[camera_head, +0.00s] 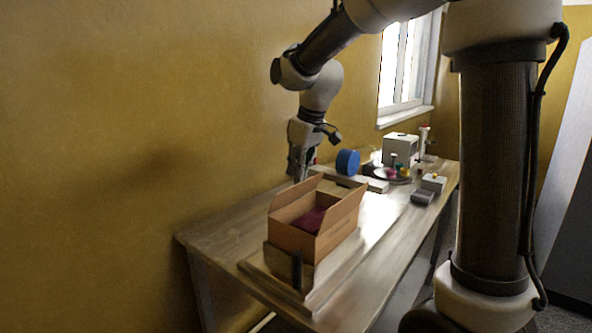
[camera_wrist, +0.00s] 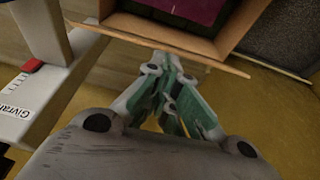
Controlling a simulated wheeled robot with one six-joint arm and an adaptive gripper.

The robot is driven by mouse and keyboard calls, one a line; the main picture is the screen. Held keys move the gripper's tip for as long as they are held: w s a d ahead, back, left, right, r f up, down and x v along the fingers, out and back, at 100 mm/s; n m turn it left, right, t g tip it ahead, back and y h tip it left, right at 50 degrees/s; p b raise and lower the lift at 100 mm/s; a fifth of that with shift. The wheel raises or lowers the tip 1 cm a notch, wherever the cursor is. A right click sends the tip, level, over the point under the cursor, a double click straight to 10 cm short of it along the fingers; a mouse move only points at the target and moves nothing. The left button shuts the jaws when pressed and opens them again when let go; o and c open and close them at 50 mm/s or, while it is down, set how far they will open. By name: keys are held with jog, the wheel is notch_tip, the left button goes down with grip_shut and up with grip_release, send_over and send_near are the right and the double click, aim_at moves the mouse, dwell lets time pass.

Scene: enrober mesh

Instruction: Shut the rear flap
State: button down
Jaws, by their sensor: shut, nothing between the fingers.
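An open cardboard box (camera_head: 293,241) stands on a wooden board on the table, with a dark red item (camera_head: 309,220) inside. One flap (camera_head: 292,204) stands up on its left side and another (camera_head: 343,210) leans outward on its right. I cannot tell clearly which is the rear flap. My gripper (camera_head: 297,176) is shut and empty, pointing down at the box's far left, on the wall side. In the wrist view my green-padded fingers (camera_wrist: 166,78) are close below a cardboard flap edge (camera_wrist: 150,35); I cannot tell whether they touch. The red item (camera_wrist: 185,8) shows beyond it.
The wooden board (camera_head: 257,266) and a dark upright post (camera_head: 297,271) are at the box's near end. Behind are a blue cylinder (camera_head: 347,162), a white machine (camera_head: 400,149) and small grey boxes (camera_head: 422,197). The yellow wall is close on the left. The near left tabletop (camera_head: 212,235) is clear.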

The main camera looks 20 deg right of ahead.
jog(key=shift+s, duration=0.15)
jog(key=shift+s+d+f+t+y, duration=0.15)
jog(key=shift+s+d+t+y, duration=0.45)
jog(key=shift+t, duration=0.3)
jog(key=shift+s+d+f, duration=0.4)
jog(key=shift+s+f, duration=0.15)
jog(key=shift+s, duration=0.1)
jog(key=shift+s+d+f, duration=0.35)
jog(key=shift+s+f, duration=0.2)
jog(key=shift+s, duration=0.1)
jog(key=shift+s+d+f, duration=0.4)
jog(key=shift+s+f, duration=0.15)
jog(key=shift+s, duration=0.1)
jog(key=shift+w, duration=0.1)
